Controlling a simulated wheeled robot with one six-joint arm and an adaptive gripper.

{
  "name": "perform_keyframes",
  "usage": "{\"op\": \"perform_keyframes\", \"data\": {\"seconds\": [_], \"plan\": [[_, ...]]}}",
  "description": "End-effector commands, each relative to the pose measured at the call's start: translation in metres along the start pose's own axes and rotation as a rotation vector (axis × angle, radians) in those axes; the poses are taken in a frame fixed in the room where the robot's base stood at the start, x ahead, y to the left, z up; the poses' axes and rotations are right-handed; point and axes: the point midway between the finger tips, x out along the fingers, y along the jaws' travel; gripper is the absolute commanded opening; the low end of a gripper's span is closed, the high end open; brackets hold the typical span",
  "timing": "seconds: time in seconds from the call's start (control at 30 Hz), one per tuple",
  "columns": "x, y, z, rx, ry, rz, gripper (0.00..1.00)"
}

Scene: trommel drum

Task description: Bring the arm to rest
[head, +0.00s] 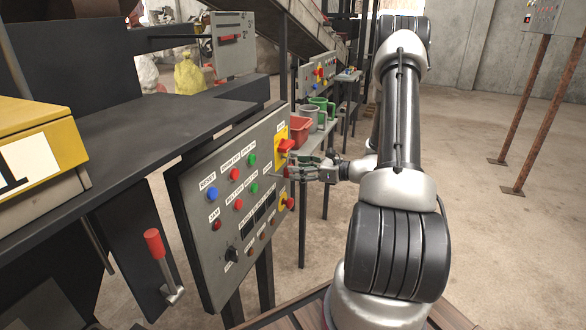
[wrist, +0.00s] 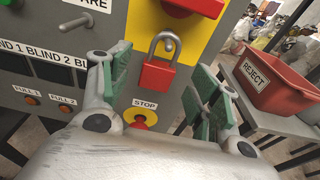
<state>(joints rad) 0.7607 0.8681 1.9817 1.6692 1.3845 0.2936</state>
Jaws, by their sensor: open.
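My gripper (head: 305,173) is at the right edge of the grey control panel (head: 225,215) in the head view, with my arm extended away from my body. In the wrist view my gripper (wrist: 160,88) is open, its green-padded fingers apart on both sides. A red padlock (wrist: 159,73) hangs between the fingers in the picture, below the red switch handle (wrist: 194,6) on a yellow plate. I see nothing held. Whether a finger touches the panel cannot be told.
A red stop button (wrist: 141,121) sits low on the panel. A red reject bin (wrist: 274,84) stands on a bench to the right. A red-handled lever (head: 154,243) is below the dark table (head: 130,130). Open floor (head: 480,230) lies to the right.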

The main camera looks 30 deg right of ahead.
Motion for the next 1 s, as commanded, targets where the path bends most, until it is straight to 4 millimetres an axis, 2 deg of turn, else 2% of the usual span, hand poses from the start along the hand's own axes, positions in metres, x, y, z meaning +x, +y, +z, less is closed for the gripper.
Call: {"op": "perform_keyframes", "data": {"seconds": [0.03,0.2,0.4,0.53,0.77,0.87,1.0], "plan": [[-0.013,-0.001,0.0,0.0,-0.001,-0.004,0.62],[-0.052,-0.001,0.0,0.001,0.0,-0.005,0.62],[-0.082,-0.001,0.0,-0.001,0.0,-0.002,0.62],[-0.09,0.0,0.0,0.0,0.0,-0.001,0.62],[-0.092,0.001,-0.005,-0.028,0.02,0.005,0.62],[-0.098,0.02,-0.02,-0.061,0.075,0.071,0.62],[-0.119,0.068,-0.041,-0.121,0.175,0.231,0.62]]}}
